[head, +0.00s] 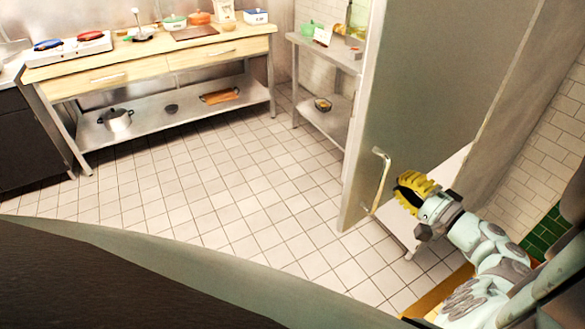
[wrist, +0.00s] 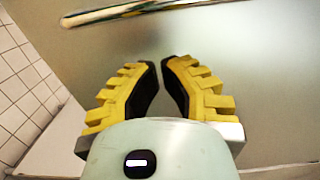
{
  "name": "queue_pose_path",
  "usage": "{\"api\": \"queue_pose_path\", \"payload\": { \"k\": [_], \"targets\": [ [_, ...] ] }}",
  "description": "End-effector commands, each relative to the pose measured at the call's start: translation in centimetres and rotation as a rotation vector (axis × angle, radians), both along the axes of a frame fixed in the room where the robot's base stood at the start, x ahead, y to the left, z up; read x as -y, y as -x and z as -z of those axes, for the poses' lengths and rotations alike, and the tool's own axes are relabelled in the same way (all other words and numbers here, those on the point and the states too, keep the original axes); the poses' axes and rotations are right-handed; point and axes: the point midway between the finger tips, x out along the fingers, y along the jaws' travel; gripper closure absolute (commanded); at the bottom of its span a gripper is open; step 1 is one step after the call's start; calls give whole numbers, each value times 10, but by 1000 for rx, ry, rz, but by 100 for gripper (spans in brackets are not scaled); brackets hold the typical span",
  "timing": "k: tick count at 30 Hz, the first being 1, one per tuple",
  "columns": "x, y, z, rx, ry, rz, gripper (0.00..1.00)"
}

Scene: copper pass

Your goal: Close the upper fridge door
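The upper fridge door (head: 437,90) is a tall grey-green panel standing open on the right of the head view. Its pale bar handle (head: 381,180) is near its free edge. My gripper (head: 403,194) is just right of the handle, in front of the door. In the wrist view the door's face (wrist: 235,65) fills most of the background, and the handle (wrist: 145,10) runs across the top, beyond the fingertips. My gripper's yellow fingers (wrist: 160,64) are apart by a narrow gap with nothing between them. I cannot tell whether they touch the door.
A wooden-topped counter (head: 148,66) with pots and trays stands at the back left. A small steel table (head: 325,52) is behind the door's free edge. The tiled floor (head: 235,190) is clear in the middle. A white tiled wall (head: 545,120) is close on the right.

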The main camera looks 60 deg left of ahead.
Motion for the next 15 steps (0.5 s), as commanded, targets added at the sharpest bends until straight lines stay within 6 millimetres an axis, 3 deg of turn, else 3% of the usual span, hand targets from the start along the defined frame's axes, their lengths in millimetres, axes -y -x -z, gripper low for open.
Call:
{"api": "queue_pose_path", "payload": {
  "k": [6,15],
  "targets": [
    [-27,2,-2,1,1,-9,100],
    [-42,2,-1,3,1,-5,100]
  ]
}}
